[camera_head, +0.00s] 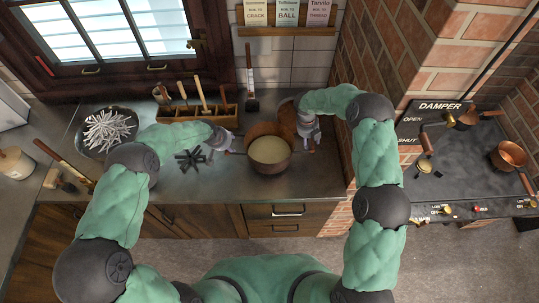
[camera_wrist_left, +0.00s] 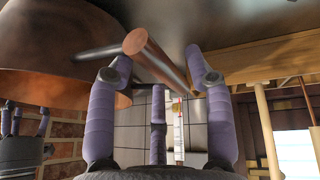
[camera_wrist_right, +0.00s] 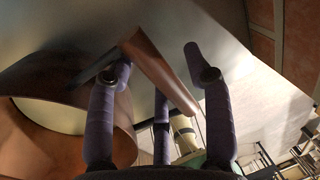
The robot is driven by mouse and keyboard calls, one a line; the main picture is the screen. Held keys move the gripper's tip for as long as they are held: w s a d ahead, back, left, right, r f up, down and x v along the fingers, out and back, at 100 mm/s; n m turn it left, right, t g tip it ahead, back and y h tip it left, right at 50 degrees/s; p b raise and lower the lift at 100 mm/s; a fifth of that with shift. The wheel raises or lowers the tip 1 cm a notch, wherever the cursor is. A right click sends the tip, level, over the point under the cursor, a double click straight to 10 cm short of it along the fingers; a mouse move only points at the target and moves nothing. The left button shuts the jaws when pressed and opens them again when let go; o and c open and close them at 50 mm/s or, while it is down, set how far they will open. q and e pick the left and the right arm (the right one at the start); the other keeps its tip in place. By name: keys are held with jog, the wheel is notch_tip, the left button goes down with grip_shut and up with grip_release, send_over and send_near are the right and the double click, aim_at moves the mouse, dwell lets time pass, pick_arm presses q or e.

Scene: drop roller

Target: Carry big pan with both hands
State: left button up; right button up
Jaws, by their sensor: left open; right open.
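The big pan (camera_head: 269,168) is a round copper vessel with pale contents, sitting on the counter in front of me. My left gripper (camera_head: 228,139) is at its left side. In the left wrist view, its open fingers (camera_wrist_left: 165,72) are on either side of a copper-ended handle (camera_wrist_left: 150,50), with the pan wall (camera_wrist_left: 60,55) at the left. My right gripper (camera_head: 303,122) is at the pan's right side. In the right wrist view, its open fingers (camera_wrist_right: 158,72) straddle a brown handle (camera_wrist_right: 160,70) beside the pan rim (camera_wrist_right: 120,140). I cannot tell whether fingers touch the handles.
A wooden tool rack (camera_head: 190,113) stands behind the left gripper. Dark sticks (camera_head: 190,160) lie left of the pan, and a bowl of grey strips (camera_head: 108,130) is further left. A brick pillar (camera_head: 385,60) separates the counter from the stove top (camera_head: 470,155), which holds a small copper pot (camera_head: 509,156).

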pick_arm(q)
jog(key=v, duration=1)
jog(key=shift+r, duration=0.35)
pick_arm(e)
notch_tip(320, 180, up, 12)
jog(key=a, duration=0.2)
jog(key=shift+a, duration=0.15)
pick_arm(q)
jog(key=shift+s+a, duration=0.1)
jog(key=shift+s, duration=0.05)
pick_arm(e)
jog(key=shift+f, duration=0.15)
